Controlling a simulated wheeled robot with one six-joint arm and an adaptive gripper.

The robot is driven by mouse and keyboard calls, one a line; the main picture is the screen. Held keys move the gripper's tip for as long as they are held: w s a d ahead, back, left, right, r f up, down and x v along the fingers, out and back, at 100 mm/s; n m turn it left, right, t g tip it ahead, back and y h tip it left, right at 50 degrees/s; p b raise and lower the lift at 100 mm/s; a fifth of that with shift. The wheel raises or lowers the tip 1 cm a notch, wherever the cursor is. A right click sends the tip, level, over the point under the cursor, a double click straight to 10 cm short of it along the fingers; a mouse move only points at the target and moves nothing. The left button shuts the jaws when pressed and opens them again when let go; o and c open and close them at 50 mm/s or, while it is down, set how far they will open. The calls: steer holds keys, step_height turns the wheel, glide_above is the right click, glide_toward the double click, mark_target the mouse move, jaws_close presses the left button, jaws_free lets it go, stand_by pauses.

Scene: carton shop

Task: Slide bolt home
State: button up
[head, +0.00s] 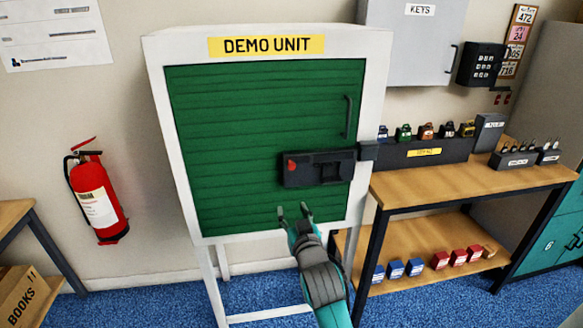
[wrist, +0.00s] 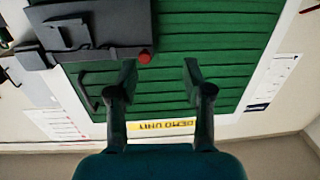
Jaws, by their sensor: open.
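The bolt (head: 318,168) is a dark housing on the green door (head: 230,130) of the white demo unit (head: 172,150). A red part (head: 291,165) shows at the housing's left end. A dark keeper (head: 367,151) sits on the frame to its right; I cannot tell whether the bolt's bar reaches into it. My gripper (head: 293,211) is open and empty, below the bolt and apart from it. In the wrist view, which is upside down, my gripper (wrist: 160,72) has its fingers apart, with the red part (wrist: 145,57) showing near the left fingertip and the housing (wrist: 110,22) beyond.
A dark door handle (head: 348,117) stands above the bolt's right end. A wooden bench (head: 440,185) with a rack of small padlocks (head: 425,155) is close on the right. A fire extinguisher (head: 97,195) hangs on the left wall. The door left of the bolt is clear.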

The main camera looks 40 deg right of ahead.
steer(key=h, duration=0.1)
glide_toward(292, 166)
steer(key=shift+m, duration=0.4)
steer(key=x, duration=1)
steer(key=shift+w+d+f, duration=0.1)
steer(key=shift+w+d, duration=0.1)
steer(key=shift+w, duration=0.1)
jaws_close()
